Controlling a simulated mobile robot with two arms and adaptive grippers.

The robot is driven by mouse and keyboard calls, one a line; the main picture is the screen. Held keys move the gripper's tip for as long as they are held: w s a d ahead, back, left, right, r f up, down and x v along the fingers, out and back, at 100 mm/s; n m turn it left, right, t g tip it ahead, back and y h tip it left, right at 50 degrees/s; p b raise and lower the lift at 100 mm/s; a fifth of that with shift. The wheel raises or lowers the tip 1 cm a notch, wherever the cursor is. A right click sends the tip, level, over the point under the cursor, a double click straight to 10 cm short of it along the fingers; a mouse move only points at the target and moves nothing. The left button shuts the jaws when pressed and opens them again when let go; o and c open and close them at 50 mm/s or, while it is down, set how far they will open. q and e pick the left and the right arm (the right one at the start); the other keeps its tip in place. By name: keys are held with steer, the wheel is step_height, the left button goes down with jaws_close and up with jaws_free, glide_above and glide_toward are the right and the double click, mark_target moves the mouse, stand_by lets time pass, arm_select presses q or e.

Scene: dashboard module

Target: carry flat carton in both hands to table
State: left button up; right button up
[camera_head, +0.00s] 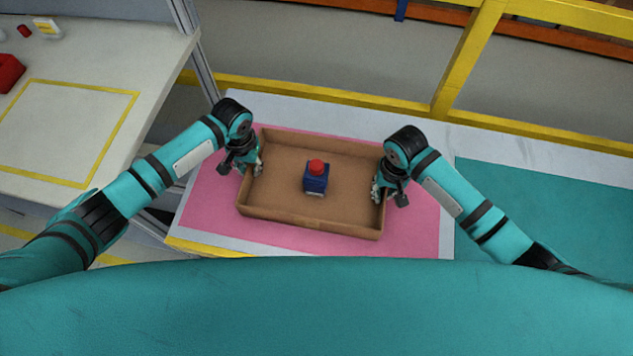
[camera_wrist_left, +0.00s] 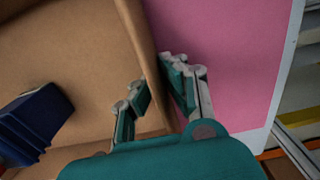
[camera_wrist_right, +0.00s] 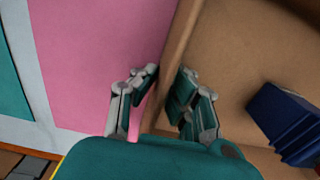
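The flat carton (camera_head: 285,213) is an open, shallow brown tray, level over the pink mat (camera_head: 210,205) on the table. I cannot tell whether it rests on the mat or is slightly raised. A blue block with a red round top (camera_head: 316,178) sits inside, near the middle. My left gripper (camera_head: 252,168) straddles the carton's left wall; in the left wrist view its fingers (camera_wrist_left: 158,88) close on that wall, one inside and one outside. My right gripper (camera_head: 382,190) holds the right wall likewise; its fingers (camera_wrist_right: 166,82) show in the right wrist view.
A teal mat (camera_head: 545,205) covers the table to the right. At the left, a separate pale table (camera_head: 150,75) bears a yellow-outlined area (camera_head: 65,130), with a red object (camera_head: 10,72) at its edge. A yellow rail (camera_head: 465,55) stands behind the carton's table.

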arm_select(q)
steer(key=shift+r, duration=0.15)
jaws_close()
arm_select(e)
steer(key=shift+r, duration=0.15)
jaws_close()
